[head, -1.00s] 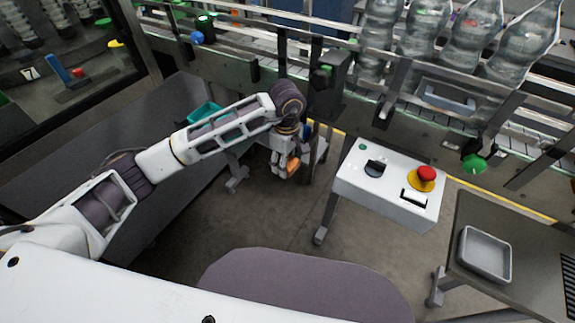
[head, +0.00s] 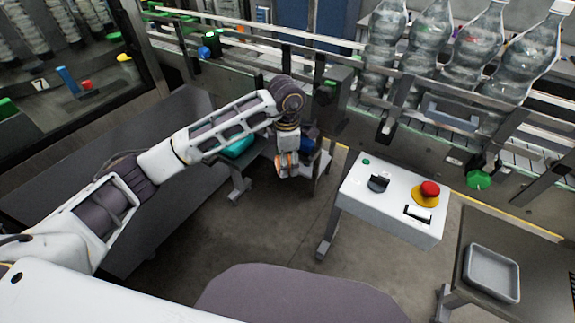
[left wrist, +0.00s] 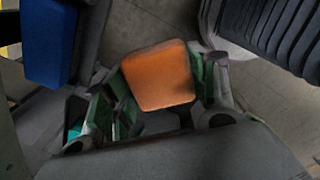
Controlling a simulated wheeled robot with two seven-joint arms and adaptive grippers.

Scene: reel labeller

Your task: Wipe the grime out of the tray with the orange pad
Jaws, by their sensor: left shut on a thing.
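My left gripper (head: 287,172) hangs at the end of the outstretched left arm, over the gap between the grey bench and the control box. It is shut on the orange pad (head: 281,160). In the left wrist view the pad (left wrist: 158,76) sits between the green-lined fingers of the gripper (left wrist: 165,105). A grey, shallow tray (head: 491,273) lies on the side table at the far right, well away from the gripper. I cannot make out any grime in it. My right gripper is not in view.
The white control box (head: 393,198) with a red button stands between the gripper and the tray. A teal object (head: 238,146) is partly hidden behind my arm. A blue object (left wrist: 50,42) is near the gripper. The bottle conveyor (head: 345,105) runs along the back.

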